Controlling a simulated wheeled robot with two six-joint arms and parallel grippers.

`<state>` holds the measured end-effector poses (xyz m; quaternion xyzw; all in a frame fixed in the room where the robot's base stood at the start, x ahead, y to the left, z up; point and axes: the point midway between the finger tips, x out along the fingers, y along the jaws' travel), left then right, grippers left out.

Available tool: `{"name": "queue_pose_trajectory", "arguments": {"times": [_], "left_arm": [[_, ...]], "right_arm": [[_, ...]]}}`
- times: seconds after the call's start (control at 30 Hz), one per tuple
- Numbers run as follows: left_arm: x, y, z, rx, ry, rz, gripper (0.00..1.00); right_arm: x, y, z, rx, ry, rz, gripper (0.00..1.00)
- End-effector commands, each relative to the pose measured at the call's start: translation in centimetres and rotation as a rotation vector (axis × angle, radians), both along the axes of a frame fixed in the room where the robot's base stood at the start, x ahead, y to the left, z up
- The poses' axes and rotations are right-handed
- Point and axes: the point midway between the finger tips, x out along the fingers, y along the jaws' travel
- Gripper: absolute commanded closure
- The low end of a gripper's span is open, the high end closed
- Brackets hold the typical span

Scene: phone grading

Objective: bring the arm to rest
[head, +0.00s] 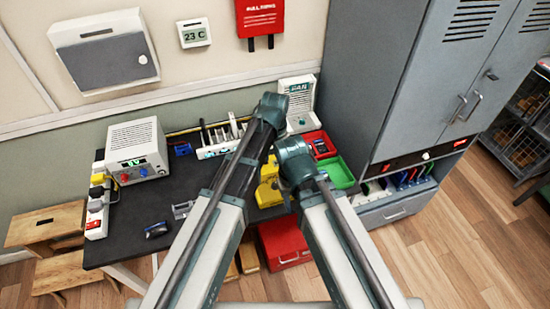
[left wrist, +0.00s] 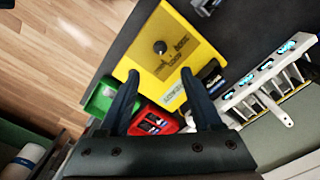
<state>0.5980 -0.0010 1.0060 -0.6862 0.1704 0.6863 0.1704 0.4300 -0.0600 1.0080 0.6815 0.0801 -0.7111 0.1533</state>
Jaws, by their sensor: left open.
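My left gripper shows in the left wrist view (left wrist: 160,73) with its two dark fingers apart and nothing between them. It is over the yellow box with a black knob (left wrist: 165,48), which lies beyond the fingertips. I cannot tell the height of the gap. In the head view my left arm reaches over the dark worktable (head: 125,220), and its fingers are not clearly seen. The yellow box (head: 267,193) is partly hidden between my arms. My right arm also reaches in, but its gripper does not show.
A red bin (head: 319,143) and green bin (head: 337,172) stand at the table's right, beside a grey cabinet (head: 400,90). A white slotted rack (head: 212,148) stands at the back. A power supply (head: 137,150) stands left. A dark device (head: 156,230) lies on the table's open front-left part.

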Motion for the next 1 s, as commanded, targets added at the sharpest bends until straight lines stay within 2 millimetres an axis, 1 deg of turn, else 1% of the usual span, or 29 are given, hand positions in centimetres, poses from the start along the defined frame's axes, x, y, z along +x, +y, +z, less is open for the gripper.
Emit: {"name": "queue_pose_trajectory", "arguments": {"times": [0.03, 0.07, 0.37, 0.43, 0.47, 0.57, 0.6, 0.7, 0.8, 0.9, 1.0], "left_arm": [[0.0, 0.0, 0.6, 0.0, 0.0, 0.0, 0.34], [0.0, 0.0, 0.7, 0.0, 0.0, 0.0, 0.34], [0.0, 0.0, 0.6, 0.0, 0.0, 0.0, 0.34], [-0.8, 0.2, 0.5, 0.003, 0.001, 0.004, 0.34], [-1.6, 0.5, 0.4, 0.006, 0.003, 0.009, 0.34], [-6.0, 2.0, 0.1, 0.026, 0.008, 0.041, 0.34], [-8.1, 2.7, 0.0, 0.037, 0.01, 0.058, 0.34], [-12.3, 4.2, -0.3, 0.062, 0.016, 0.098, 0.34], [-15.3, 5.4, -0.4, 0.081, 0.018, 0.13, 0.34], [-16.8, 6.0, -0.6, 0.101, 0.016, 0.148, 0.34], [-17.0, 6.2, -0.6, 0.111, 0.016, 0.156, 0.34]], "right_arm": [[0.0, 0.0, 0.6, 0.0, 0.0, 0.0, 0.58], [0.0, 0.0, 0.7, 0.0, 0.0, 0.0, 0.58], [0.0, 0.0, 0.6, 0.0, 0.0, 0.0, 0.58], [0.0, 0.0, 0.5, 0.0, 0.0, 0.0, 0.58], [0.0, 0.0, 0.4, 0.0, 0.0, -0.001, 0.58], [0.0, 0.0, 0.1, 0.0, -0.001, -0.005, 0.58], [0.0, 0.0, -0.1, 0.0, -0.001, -0.007, 0.58], [0.0, 0.0, -0.3, 0.0, -0.001, -0.011, 0.58], [0.0, 0.0, -0.5, 0.0, -0.002, -0.014, 0.58], [0.0, 0.0, -0.7, 0.0, -0.001, -0.006, 0.58], [0.0, 0.0, -0.7, 0.0, 0.0, 0.0, 0.58]]}}
